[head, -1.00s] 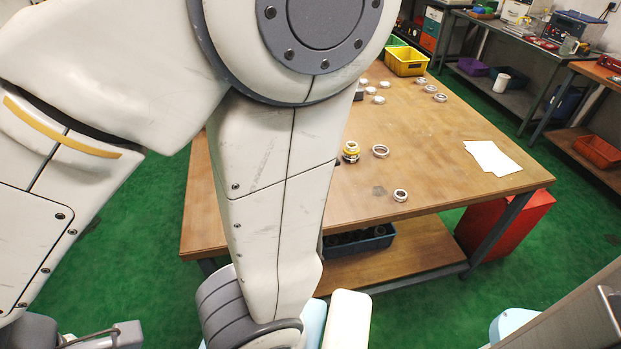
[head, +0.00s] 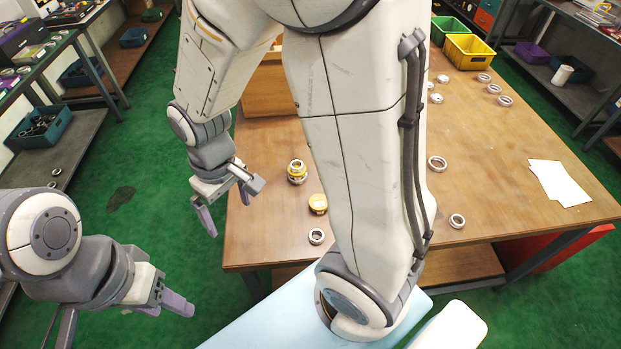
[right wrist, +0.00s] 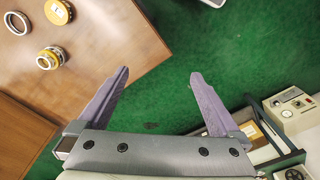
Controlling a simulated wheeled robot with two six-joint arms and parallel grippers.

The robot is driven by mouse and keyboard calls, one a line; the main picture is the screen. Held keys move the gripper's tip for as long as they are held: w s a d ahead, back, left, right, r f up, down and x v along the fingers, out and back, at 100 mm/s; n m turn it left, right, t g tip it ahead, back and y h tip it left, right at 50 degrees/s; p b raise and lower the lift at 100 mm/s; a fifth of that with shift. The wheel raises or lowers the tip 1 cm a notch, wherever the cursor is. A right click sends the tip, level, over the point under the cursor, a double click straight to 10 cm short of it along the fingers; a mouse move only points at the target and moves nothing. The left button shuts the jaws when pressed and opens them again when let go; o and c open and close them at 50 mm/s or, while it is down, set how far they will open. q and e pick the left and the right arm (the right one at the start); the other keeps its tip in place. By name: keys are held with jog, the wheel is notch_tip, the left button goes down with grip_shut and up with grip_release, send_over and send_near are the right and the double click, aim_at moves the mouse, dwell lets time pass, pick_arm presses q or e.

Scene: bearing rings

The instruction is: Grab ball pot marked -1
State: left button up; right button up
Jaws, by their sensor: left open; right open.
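Two yellow-gold items stand on the wooden table: a single round pot (head: 318,203) and a taller gold-and-silver stack (head: 297,172). The right wrist view shows the pot (right wrist: 57,12), with a white label on top, and the stack (right wrist: 50,58). I cannot read any marking. My right gripper (head: 228,213) is open and empty, left of the table edge and apart from both; its spread fingers also show in the right wrist view (right wrist: 157,82), over green floor. My left gripper (head: 167,306) is open and empty, over the floor at lower left.
Bearing rings (head: 316,237) (head: 437,163) lie on the table (head: 510,190), with white paper (head: 560,183) at right and a yellow bin (head: 467,50) at back. My large arm link hides the table's middle. A shelf (head: 60,140) stands at left.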

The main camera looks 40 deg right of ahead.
jog(key=w+d+f+m+p, duration=0.1)
jog(key=w+d+m+p, duration=0.15)
jog(key=d, duration=0.25)
jog(key=w+d+f+m+p, duration=0.1)
jog(key=w+d, duration=0.2)
jog(key=d, duration=0.2)
pick_arm(q)
notch_tip(320, 180, up, 12)
jog(key=p, duration=0.6)
pick_arm(e)
jog(key=m, duration=0.4)
send_over(319, 202)
jog(key=shift+n, duration=0.25)
jog(key=f, duration=1.4)
jog(key=shift+w+d, duration=0.15)
jog(key=shift+d, duration=0.1)
jog(key=shift+f, duration=0.55)
jog(key=f+b, duration=0.4)
jog(key=f, duration=0.1)
jog(key=shift+a+b, duration=0.25)
jog(key=shift+b, duration=0.15)
pick_arm(q)
notch_tip(319, 202, down, 5)
jog(key=shift+d+f, duration=0.15)
pick_arm(e)
jog(key=shift+r, duration=0.1)
jog(key=c, duration=1.5)
jog(key=shift+o, duration=0.2)
